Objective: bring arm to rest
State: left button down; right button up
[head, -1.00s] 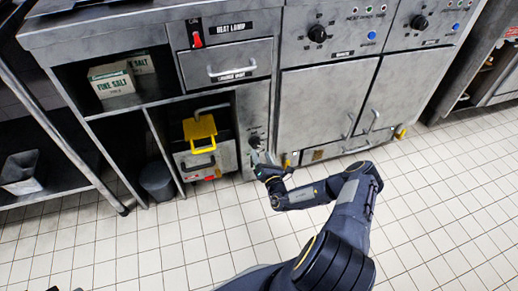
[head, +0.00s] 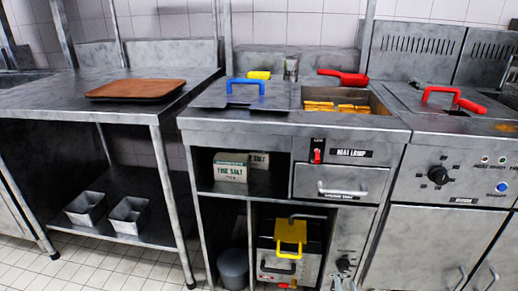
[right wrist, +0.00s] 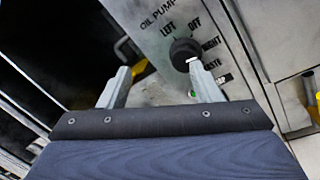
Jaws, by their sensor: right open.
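My right gripper (right wrist: 158,82) is open and empty in the right wrist view, its two fingers apart. In front of it is a black knob (right wrist: 185,50) on a steel panel marked OIL PUMP, with LEFT, OFF, RIGHT and WASTE around it. The right fingertip overlaps the knob's lower edge in the picture; I cannot tell if they touch. In the head view only the right gripper's fingertips (head: 345,285) show at the bottom edge, just below the same knob (head: 343,264). The rest of my right arm is out of view. My left gripper is not in view.
The fryer cabinet (head: 240,124) has a yellow-handled part (head: 290,232) in its lower bay and a grey bin (head: 232,268) beside it. A steel side table (head: 60,98) with a brown tray (head: 135,90) stands left. Tiled floor (head: 100,268) shows at lower left.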

jog(key=s+a+r+n+g+y, duration=0.1)
jog(key=a+r+n+g+y, duration=0.2)
jog(key=a+r+n+y, duration=0.35)
jog(key=s+a+r+n+g+y, duration=0.1)
jog(key=a+r+n+g+y, duration=0.3)
jog(key=r+n, duration=0.5)
jog(key=a+r+n+g+y, duration=0.2)
jog(key=a+r+n+y, duration=0.2)
jog(key=r+n+y, duration=0.4)
jog(key=s+a+r+n+g+h, duration=0.35)
jog(key=s+r+n, duration=0.2)
jog(key=s, duration=0.25)
jog(key=s+a+r+n+g+h, duration=0.2)
jog(key=s+r+n+g+h, duration=0.25)
jog(key=s, duration=0.45)
jog(key=s+d+n+t+h, duration=0.45)
jog(key=s+n, duration=0.35)
jog(key=s, duration=0.4)
notch_tip(320, 180, up, 32)
jog(key=g+p, duration=0.1)
jog(key=p, duration=3)
jog(key=shift+w+d+f+h, duration=0.15)
jog(key=shift+w+d+h, duration=0.15)
jog(key=shift+d+h, duration=0.15)
